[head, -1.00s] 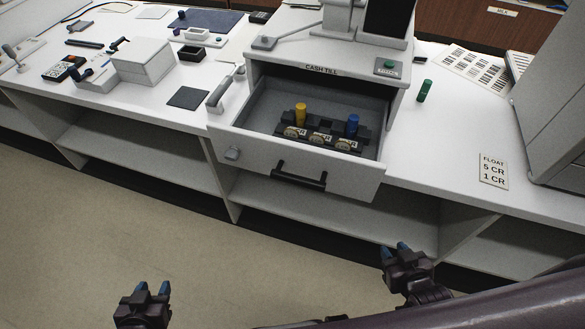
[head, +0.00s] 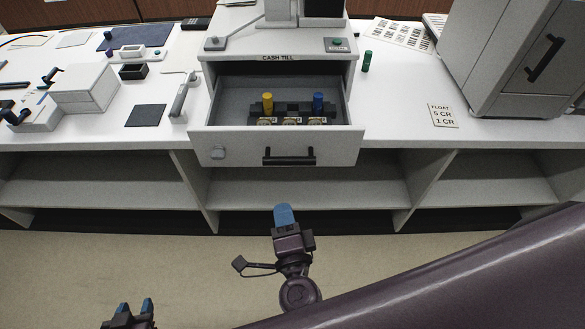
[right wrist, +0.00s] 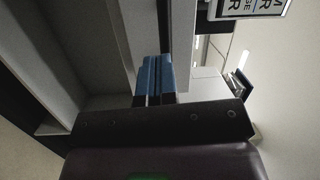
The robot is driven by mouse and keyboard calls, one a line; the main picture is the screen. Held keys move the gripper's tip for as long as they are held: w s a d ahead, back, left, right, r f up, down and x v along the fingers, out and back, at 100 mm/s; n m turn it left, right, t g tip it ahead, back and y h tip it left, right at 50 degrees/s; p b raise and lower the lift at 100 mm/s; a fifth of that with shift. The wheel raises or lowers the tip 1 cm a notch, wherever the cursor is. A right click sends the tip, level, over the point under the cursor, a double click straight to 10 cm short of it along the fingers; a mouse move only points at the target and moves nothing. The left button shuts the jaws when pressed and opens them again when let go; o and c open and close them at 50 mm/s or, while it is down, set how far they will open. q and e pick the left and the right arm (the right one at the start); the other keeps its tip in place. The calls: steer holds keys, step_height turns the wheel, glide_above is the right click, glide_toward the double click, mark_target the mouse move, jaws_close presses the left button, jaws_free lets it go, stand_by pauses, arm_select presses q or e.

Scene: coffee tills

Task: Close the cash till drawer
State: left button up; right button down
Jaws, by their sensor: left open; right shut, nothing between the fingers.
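The cash till (head: 280,50) stands on the white counter with its drawer (head: 330,146) pulled out toward me. A black bar handle (head: 289,157) is on the drawer front. My right gripper (head: 284,212) is shut and empty, a little below and in front of the drawer front, apart from the handle. Its blue fingers (right wrist: 154,78) lie together in the right wrist view. My left gripper (head: 135,308) is open and empty at the bottom left, far from the till.
A green roll (head: 367,61) and a float card (head: 442,115) lie right of the till. A large grey machine (head: 510,60) stands further right. A dark pad (head: 146,115) and a white box (head: 85,88) are left. Open shelves (head: 310,180) are under the counter.

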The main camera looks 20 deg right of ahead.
steer(key=d+f+m+g+h, duration=0.1)
steer(key=d+m+h, duration=0.1)
steer(key=m+h, duration=0.1)
glide_toward(297, 155)
steer(key=shift+m, duration=0.3)
steer(key=x, duration=0.6)
steer(key=shift+w, duration=0.15)
steer(key=shift+w+d, duration=0.2)
steer(key=shift+w, duration=0.45)
